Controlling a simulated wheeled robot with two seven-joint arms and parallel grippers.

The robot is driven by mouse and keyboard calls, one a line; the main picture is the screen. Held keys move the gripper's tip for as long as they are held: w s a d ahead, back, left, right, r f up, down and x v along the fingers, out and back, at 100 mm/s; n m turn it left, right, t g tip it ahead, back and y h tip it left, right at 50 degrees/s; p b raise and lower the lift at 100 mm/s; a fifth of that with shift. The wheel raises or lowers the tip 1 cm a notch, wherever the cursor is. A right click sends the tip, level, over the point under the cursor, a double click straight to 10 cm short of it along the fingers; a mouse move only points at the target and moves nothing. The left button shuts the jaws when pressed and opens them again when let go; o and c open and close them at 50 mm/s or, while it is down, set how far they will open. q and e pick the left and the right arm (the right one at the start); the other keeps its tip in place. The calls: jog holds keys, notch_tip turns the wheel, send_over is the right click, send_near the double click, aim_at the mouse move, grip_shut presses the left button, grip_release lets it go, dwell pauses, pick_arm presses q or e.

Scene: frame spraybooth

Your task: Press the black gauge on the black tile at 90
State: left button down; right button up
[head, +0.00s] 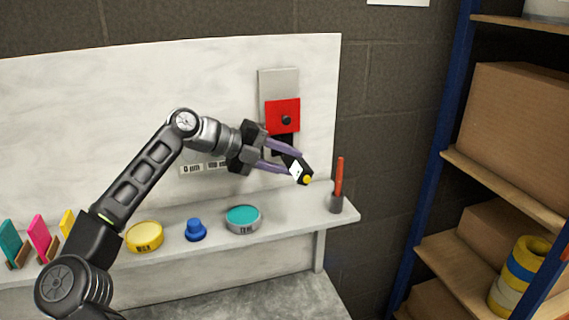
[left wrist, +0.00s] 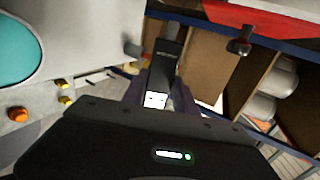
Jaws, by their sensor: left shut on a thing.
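My left gripper (head: 278,158) is shut on the black gauge (head: 304,165), which has a white face and a yellow end. It holds the gauge tilted in the air in front of the wall panel, above the right part of the shelf. In the left wrist view the gauge (left wrist: 160,82) sits between the fingers with its white display lit. A dark patch (head: 284,141) shows just below the red tile (head: 281,114), partly hidden by the gripper; I cannot tell if it is the black tile. My right gripper is out of view.
A narrow shelf (head: 283,212) holds a yellow tin (head: 145,236), a blue knob-shaped piece (head: 196,230), a teal-topped tin (head: 243,219) and a cup with a red stick (head: 338,190). Coloured cards stand at left. A blue-framed rack with boxes (head: 520,135) is at right.

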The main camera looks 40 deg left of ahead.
aim_at(300, 176)
pick_arm(q)
jog(key=shift+s+d+f+b, duration=0.15)
jog(key=shift+s+d+b, duration=0.6)
jog(key=shift+d+b, duration=0.4)
jog(key=shift+s+d+f+b, duration=0.1)
jog(key=shift+s+d+b, duration=0.6)
jog(key=shift+d+b, duration=0.4)
jog(key=shift+s+d+r+b, duration=0.15)
jog(key=shift+s+d+b, duration=0.2)
jog(key=shift+d+b, duration=0.25)
jog(key=shift+a+r, duration=0.1)
jog(key=shift+w+a+r+p, duration=0.15)
jog(key=shift+a+p, duration=0.15)
jog(key=shift+p, duration=0.15)
jog(key=w+a+p, duration=0.1)
jog(key=a+p, duration=0.1)
jog(key=p, duration=0.1)
jog(key=w+a+p, duration=0.2)
jog(key=p, duration=0.1)
jog(key=shift+w+a+r, duration=0.15)
jog(key=shift+w+a, duration=0.05)
jog(key=shift+a, duration=0.2)
jog(key=shift+w+a+f+p, duration=0.25)
jog(key=shift+w+a+p, duration=0.1)
jog(key=shift+a+p, duration=0.15)
jog(key=shift+f, duration=0.1)
